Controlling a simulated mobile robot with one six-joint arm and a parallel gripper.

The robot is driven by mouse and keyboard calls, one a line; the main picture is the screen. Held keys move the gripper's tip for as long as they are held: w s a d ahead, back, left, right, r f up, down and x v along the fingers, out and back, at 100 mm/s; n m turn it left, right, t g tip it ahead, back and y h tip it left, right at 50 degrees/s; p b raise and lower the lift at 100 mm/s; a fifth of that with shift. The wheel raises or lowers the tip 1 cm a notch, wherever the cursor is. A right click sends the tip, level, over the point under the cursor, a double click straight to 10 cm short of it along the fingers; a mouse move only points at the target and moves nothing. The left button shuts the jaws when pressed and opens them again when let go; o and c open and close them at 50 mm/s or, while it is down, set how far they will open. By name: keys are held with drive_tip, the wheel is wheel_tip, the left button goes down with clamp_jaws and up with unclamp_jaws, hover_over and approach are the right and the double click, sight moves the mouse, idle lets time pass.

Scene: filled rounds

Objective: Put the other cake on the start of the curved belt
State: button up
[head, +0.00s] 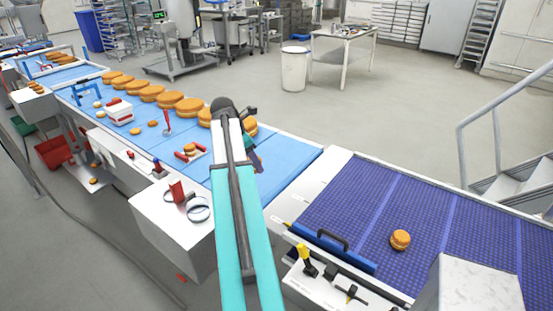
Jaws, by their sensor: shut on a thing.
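My gripper (254,158) is partly in view, low over the light blue belt (292,165) just right of my arm. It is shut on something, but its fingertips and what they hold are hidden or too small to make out. A row of large golden cakes (188,107) runs along the far side of the light blue belt; the nearest show partly behind my arm. A small golden cake (400,240) sits alone on the dark blue-purple mesh belt (350,205) at the right. I cannot tell from this view where that belt curves.
A blue scraper with a black handle (332,240) and small tools lie on the mesh belt's near edge. A grey block (465,285) covers the mesh belt's near right. The mesh belt's left part is clear.

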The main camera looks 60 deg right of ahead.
drive_tip(key=w+a, duration=1)
drive_tip(key=w+a+f, duration=0.1)
drive_tip(key=w+a, duration=0.4)
drive_tip(key=shift+w+a, duration=0.3)
drive_tip(key=w+a+f+b, duration=0.1)
drive_tip(key=w+a, duration=0.3)
drive_tip(key=a, duration=0.8)
drive_tip(key=w+a+f+b, duration=0.1)
drive_tip(key=w+a, duration=0.3)
drive_tip(key=a, duration=0.7)
drive_tip(key=w+a+f+b, duration=0.15)
drive_tip(key=w+a, duration=0.25)
drive_tip(key=a, duration=0.8)
drive_tip(key=a+f+b, duration=0.8)
drive_tip(key=f, duration=0.1)
drive_tip(key=shift+a, duration=0.35)
drive_tip(key=shift+s, duration=0.2)
